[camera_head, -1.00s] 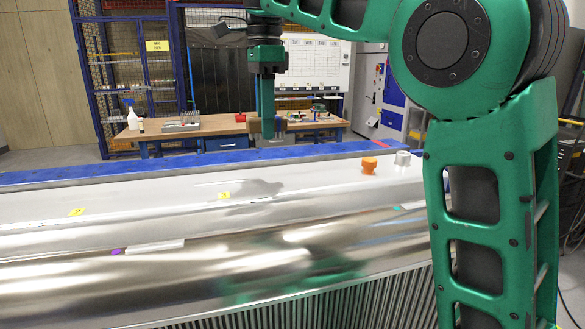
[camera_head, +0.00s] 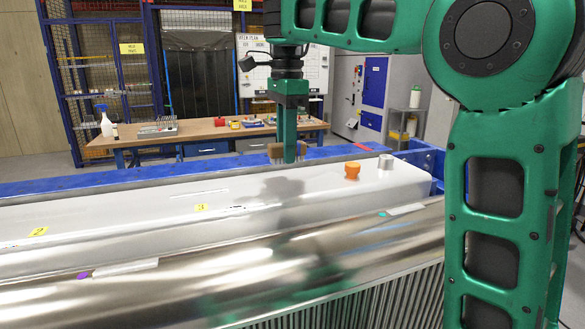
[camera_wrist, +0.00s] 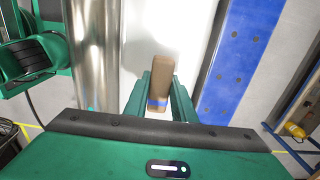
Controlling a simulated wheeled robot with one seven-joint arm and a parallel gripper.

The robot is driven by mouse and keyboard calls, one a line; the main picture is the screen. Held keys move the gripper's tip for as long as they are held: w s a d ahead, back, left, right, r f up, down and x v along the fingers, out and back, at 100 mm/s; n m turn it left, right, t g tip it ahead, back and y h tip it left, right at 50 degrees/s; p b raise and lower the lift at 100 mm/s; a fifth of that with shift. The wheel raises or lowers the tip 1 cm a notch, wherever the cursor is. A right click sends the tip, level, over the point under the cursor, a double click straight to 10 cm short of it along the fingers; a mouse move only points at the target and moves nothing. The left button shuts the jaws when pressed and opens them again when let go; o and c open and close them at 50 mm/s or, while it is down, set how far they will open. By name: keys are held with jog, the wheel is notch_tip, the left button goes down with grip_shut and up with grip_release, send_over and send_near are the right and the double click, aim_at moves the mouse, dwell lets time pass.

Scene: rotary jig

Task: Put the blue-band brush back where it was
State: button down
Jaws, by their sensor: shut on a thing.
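The blue-band brush has a brown wooden body with a blue band near my jaws in the wrist view (camera_wrist: 158,88). My gripper (camera_wrist: 166,100) is shut on it, with a green finger on each side. In the head view, my gripper (camera_head: 289,158) points down above the far side of the pale top of the jig (camera_head: 130,215). The brush's brown end (camera_head: 275,152) shows beside the fingers. Its bristles are hard to make out. I cannot tell the exact gap between the brush and the surface.
Yellow labels marked 2 (camera_head: 38,231) and 3 (camera_head: 200,207) lie on the pale top. An orange knob (camera_head: 352,170) and a silver cylinder (camera_head: 386,161) stand to the right of my gripper. A blue rail (camera_head: 130,179) runs behind. A wooden workbench (camera_head: 205,130) stands farther back.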

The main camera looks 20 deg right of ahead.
aim_at(293, 181)
jog(key=shift+d+f, duration=0.3)
jog(key=shift+d, duration=0.25)
jog(key=shift+d+f, duration=0.3)
jog(key=shift+d, duration=0.2)
jog(key=shift+a+f, duration=0.1)
jog(key=shift+f, duration=0.15)
jog(key=shift+w+f, duration=0.15)
jog(key=shift+f, duration=1.35)
jog(key=shift+f, duration=0.2)
jog(key=c, duration=1.5)
grip_release()
jog(key=shift+a, duration=0.1)
jog(key=shift+r, duration=0.3)
